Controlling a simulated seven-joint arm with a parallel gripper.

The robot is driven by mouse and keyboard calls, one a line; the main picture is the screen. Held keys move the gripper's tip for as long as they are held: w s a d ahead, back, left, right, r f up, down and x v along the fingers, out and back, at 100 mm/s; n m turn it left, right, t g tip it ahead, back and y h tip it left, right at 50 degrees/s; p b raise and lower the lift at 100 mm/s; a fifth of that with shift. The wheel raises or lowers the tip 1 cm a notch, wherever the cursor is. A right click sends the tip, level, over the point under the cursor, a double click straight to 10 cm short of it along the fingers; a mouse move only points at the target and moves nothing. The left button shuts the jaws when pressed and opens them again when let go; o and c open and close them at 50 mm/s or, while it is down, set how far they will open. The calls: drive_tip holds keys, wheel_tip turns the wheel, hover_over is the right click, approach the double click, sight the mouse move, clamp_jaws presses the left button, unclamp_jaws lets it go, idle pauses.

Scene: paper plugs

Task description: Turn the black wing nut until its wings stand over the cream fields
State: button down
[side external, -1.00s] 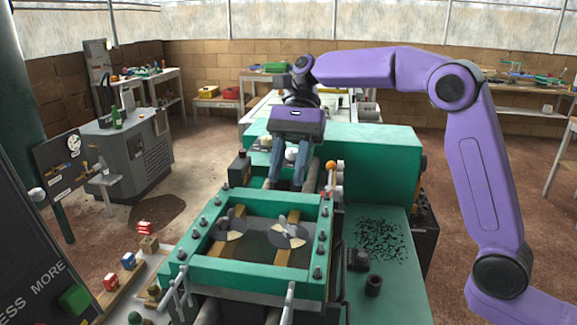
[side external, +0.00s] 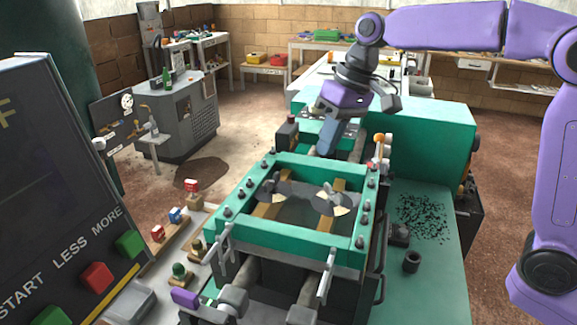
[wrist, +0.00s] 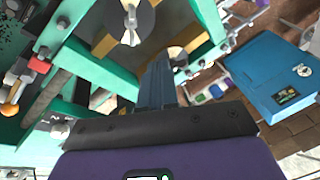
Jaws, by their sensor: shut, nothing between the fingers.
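Two round discs with grey and cream fields sit on tan bars inside a green frame (side external: 300,238). The left disc (side external: 272,192) and right disc (side external: 336,203) each carry a dark wing nut; at this size I cannot tell which nut is black or exactly where its wings point. My gripper (side external: 325,150) is shut and empty, fingers together and slanting down, above the frame's far edge and apart from both nuts.
Bolts (side external: 227,211) stand up along the frame's rims. An orange-topped lever (side external: 379,140) stands near its far right corner. A green bench with dark chips (side external: 425,215) lies at right. A control panel with buttons (side external: 97,276) stands at front left. A blue box (wrist: 270,75) shows in the wrist view.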

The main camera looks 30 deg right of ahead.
sight(277, 171)
drive_tip(key=w+a+f+n+t, duration=0.2)
drive_tip(key=w+a+f+n, duration=0.2)
drive_tip(key=w+f, duration=0.3)
drive_tip(key=shift+a+f, duration=0.45)
drive_tip(key=shift+f, duration=0.3)
drive_tip(key=shift+w+d+n+g, duration=0.1)
drive_tip(key=shift+w+n+g, duration=0.25)
drive_tip(key=shift+n, duration=0.85)
drive_tip(key=n, duration=0.1)
drive_tip(key=w+n, duration=0.1)
drive_tip(key=shift+n+g+y, duration=0.3)
drive_tip(key=shift+g, duration=0.05)
drive_tip(key=n, duration=0.2)
drive_tip(key=w+n+g, duration=0.1)
drive_tip(key=n, duration=0.1)
drive_tip(key=shift+y, duration=0.3)
drive_tip(key=shift+w, duration=0.15)
idle(0.4)
